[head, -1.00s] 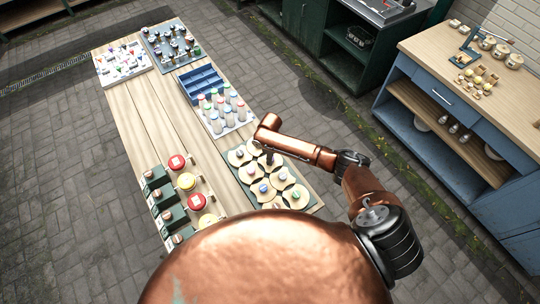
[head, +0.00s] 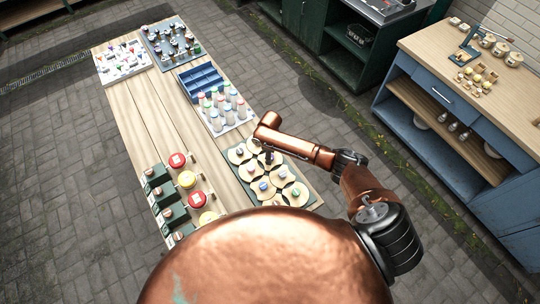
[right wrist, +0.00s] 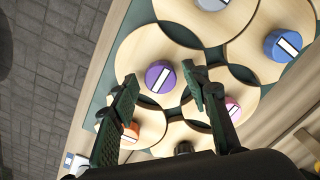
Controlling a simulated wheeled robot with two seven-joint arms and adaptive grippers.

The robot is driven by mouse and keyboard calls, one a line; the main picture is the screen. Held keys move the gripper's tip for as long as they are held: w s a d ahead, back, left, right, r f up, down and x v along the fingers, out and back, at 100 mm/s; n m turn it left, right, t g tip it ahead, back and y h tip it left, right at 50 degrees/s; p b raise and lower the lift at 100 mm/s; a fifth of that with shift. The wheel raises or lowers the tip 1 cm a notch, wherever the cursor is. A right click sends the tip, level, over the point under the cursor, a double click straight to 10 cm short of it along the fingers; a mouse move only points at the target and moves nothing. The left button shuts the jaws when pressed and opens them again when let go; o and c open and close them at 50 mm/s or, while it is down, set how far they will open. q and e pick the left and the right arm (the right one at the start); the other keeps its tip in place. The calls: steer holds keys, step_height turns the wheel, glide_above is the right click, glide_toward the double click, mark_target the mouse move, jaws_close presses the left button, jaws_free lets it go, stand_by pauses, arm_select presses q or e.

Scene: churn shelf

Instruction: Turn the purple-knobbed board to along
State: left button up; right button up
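The purple knob (right wrist: 160,76) sits on a round pale wooden board (right wrist: 140,48) in the right wrist view. A white stripe on its top runs diagonally, from lower left to upper right. My right gripper (right wrist: 159,79) is open, its two fingertips on either side of the purple knob with small gaps visible. In the head view my right gripper (head: 268,158) is over the upper part of the tray of round boards (head: 311,199); I cannot pick out the purple knob there with certainty. My left gripper is not in view.
Orange (right wrist: 130,132), pink (right wrist: 233,109) and blue (right wrist: 283,45) knobs sit close around on neighbouring boards. Left of the tray stand green boxes with red and yellow discs (head: 186,179). Bottles (head: 227,108) and a blue bin (head: 202,82) stand beyond it.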

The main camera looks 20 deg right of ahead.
steer(key=shift+r, duration=0.2)
step_height(320, 180, up, 12)
steer(key=shift+f, duration=0.2)
stand_by(0.3)
steer(key=shift+a, duration=0.15)
stand_by(0.4)
